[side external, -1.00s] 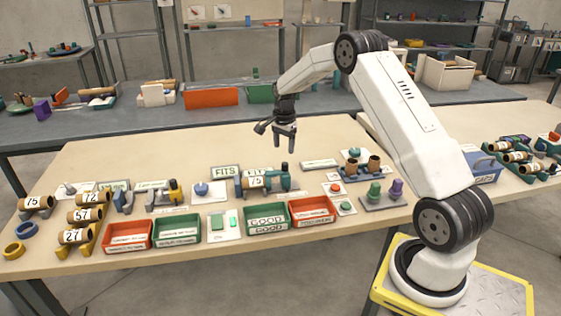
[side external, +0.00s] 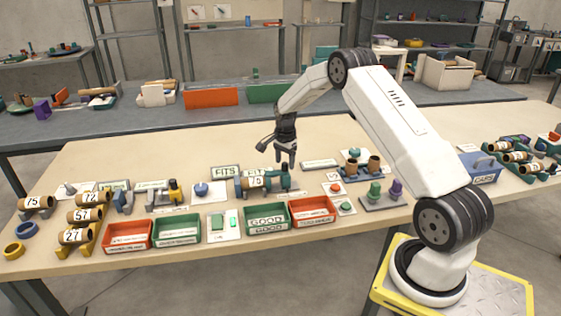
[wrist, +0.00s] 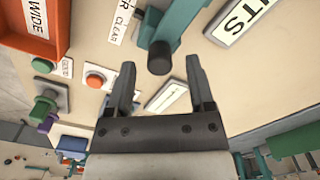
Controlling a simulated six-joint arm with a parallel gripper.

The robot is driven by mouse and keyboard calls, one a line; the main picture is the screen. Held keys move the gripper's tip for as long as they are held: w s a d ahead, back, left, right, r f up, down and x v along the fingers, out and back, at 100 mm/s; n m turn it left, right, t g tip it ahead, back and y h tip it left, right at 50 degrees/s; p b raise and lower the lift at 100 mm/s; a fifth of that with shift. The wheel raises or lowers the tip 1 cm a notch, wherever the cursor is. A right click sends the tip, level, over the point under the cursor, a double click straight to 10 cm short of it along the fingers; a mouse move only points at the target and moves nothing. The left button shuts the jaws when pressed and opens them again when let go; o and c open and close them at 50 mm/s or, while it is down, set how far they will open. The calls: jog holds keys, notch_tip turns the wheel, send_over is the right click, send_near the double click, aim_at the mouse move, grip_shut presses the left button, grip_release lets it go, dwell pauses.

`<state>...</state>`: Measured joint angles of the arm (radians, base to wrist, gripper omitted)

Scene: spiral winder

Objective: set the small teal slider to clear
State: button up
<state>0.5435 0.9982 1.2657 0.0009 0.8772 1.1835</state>
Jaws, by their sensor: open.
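My gripper (side external: 285,160) is open and empty, pointing down just behind the teal winding fixture (side external: 289,181). In the wrist view its fingers (wrist: 159,70) stand apart, with the fixture's black round end (wrist: 159,57) between and beyond their tips. The fixture carries a tube (side external: 256,180) marked 75. A label ending in CLEAR (wrist: 121,20) lies beside the teal fixture (wrist: 180,22) in the wrist view. A white plate (side external: 208,232) with small teal-green pieces (side external: 217,221) lies in front of the fixture. I cannot tell for sure which teal piece is the slider.
A FITS sign (wrist: 243,20) stands close to my gripper on one side. An orange button (wrist: 95,82), a green knob (wrist: 45,105) and a red bin (wrist: 48,40) lie on the other. A green bin (side external: 268,228) sits in front. The tabletop behind is clear.

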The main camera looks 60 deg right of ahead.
jog(key=shift+f, duration=0.8)
grip_shut()
dwell(1.0)
